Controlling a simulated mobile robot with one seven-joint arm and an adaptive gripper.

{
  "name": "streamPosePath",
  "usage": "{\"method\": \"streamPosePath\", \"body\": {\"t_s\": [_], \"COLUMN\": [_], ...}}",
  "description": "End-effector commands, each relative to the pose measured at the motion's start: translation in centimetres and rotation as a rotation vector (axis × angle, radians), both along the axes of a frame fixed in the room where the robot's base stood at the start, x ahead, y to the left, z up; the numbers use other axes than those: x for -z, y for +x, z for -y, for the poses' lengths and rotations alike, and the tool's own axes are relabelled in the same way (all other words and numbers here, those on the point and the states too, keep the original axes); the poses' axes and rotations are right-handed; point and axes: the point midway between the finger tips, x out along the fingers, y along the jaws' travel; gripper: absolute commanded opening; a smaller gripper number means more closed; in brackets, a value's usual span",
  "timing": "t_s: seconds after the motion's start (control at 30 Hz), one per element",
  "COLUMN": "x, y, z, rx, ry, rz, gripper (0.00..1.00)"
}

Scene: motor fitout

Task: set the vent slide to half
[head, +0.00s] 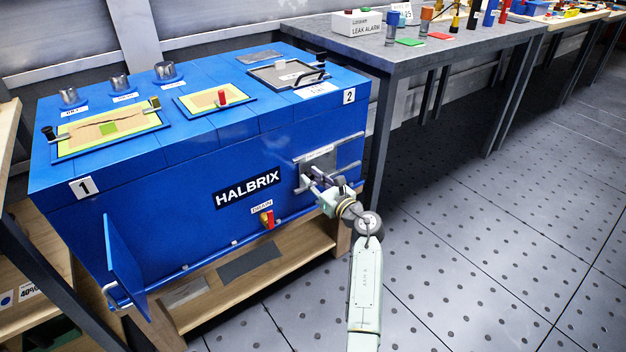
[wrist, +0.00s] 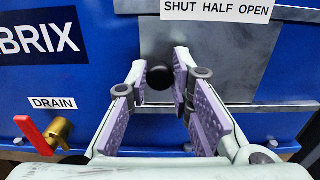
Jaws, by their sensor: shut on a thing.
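The vent slide is on the front of the blue HALBRIX housing, at its right end. Its grey plate (wrist: 212,75) shows in the wrist view, below a white label (wrist: 215,9) reading SHUT HALF OPEN. A round black knob (wrist: 158,76) stands out at the plate's left part, below and left of the word SHUT. My gripper (head: 312,181) reaches the vent from the front in the head view. In the wrist view its fingers (wrist: 162,82) are on both sides of the knob and shut on it. The fingers hide part of the plate.
A drain valve with a red handle (wrist: 32,135) sits low to the left. A rail (head: 185,265) runs along the housing's lower front, and an open blue flap (head: 125,262) sticks out at the left. A grey bench (head: 450,42) stands behind right. The floor (head: 480,230) at right is clear.

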Motion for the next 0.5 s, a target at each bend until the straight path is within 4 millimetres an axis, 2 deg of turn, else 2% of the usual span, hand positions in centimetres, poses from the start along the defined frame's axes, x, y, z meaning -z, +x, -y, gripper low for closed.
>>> {"method": "streamPosePath", "body": {"t_s": [0.17, 0.4, 0.5], "x": [0.2, 0.5, 0.3], "y": [0.2, 2.4, 2.9], "z": [0.3, 3.3, 4.0], "rx": [0.001, 0.002, 0.001], "ry": [0.0, -0.002, -0.001], "rz": [0.0, 0.001, 0.0], "gripper": [0.0, 0.0, 0.0]}}
